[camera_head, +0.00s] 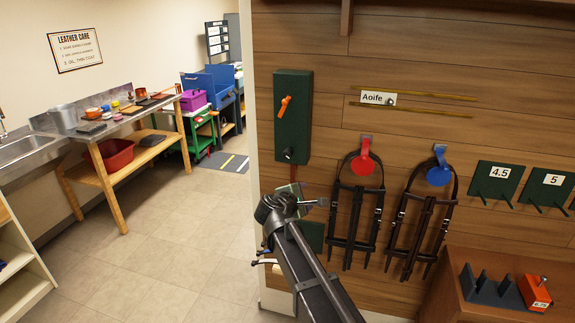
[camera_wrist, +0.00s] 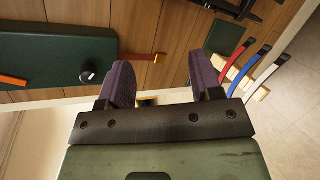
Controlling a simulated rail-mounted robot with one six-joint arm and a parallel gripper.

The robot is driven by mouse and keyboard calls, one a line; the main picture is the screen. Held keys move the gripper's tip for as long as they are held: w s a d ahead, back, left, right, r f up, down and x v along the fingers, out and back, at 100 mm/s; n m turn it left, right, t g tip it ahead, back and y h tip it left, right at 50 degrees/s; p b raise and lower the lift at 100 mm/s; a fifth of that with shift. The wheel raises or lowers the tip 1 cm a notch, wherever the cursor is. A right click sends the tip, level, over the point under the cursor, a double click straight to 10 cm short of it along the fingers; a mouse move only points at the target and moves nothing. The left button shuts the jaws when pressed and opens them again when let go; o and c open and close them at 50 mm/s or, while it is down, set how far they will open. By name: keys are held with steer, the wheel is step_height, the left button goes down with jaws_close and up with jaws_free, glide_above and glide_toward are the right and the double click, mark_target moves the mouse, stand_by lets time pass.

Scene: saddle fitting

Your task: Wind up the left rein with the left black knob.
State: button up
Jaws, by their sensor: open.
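A dark green panel (camera_head: 293,120) is fixed upright on the plank wall. Near its lower end is one black knob (camera_head: 289,154), with an orange lever (camera_head: 284,106) above it. In the wrist view the same knob (camera_wrist: 87,73) stands out from the panel (camera_wrist: 40,48), left of my fingers. A thin reddish-brown strap (camera_wrist: 135,56), perhaps the rein, runs out from the panel's knob end to a brass-coloured tip. My gripper (camera_wrist: 165,80) is open, its two dark fingers apart with nothing seen between them. In the head view, my wrist is below the panel; the fingers are unclear.
Black harnesses hang right of my arm under a red hook (camera_head: 364,163) and a blue hook (camera_head: 439,174). A smaller green panel (camera_head: 311,236) is below, behind my arm. Red, blue and white strips (camera_wrist: 250,62) stick out at the wrist view's right. Floor at left is clear.

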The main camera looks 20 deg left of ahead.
mark_target(286, 156)
steer(key=w+a+r+n+t+y, duration=0.35)
steer(key=a+r+n+y, duration=0.2)
steer(key=a+n, duration=0.6)
steer(key=w, duration=0.3)
steer(key=w+n, duration=0.1)
steer(key=w, duration=0.3)
steer(key=w+n, duration=0.1)
steer(key=w, duration=0.2)
steer(key=shift+w+d+r+t+h, duration=0.2)
steer(key=shift+w+d+t+h, duration=0.05)
steer(key=shift+d, duration=0.05)
steer(key=c, duration=0.9)
